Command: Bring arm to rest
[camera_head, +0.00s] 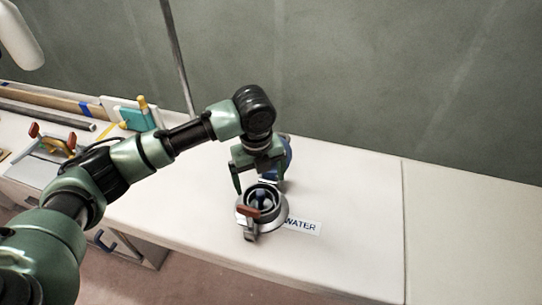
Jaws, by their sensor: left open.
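My left arm reaches in from the left over the white bench (345,185). My left gripper (258,188) points down and is open. It is just behind and above a round dark fitting with a metal flange (281,214), which has a red-handled lever at its front. I cannot tell whether the fingers touch the fitting. A blue round thing (286,152) is behind the gripper and partly hidden by it. A label reading WATER (303,226) lies to the right of the fitting. My right gripper is not in view.
At the left of the bench are orange-handled tools (56,144), a teal block with a yellow piece (138,116) and long bars (45,114). A thin pole (177,55) rises behind my arm. The bench's right part is clear. A grey-green wall stands behind.

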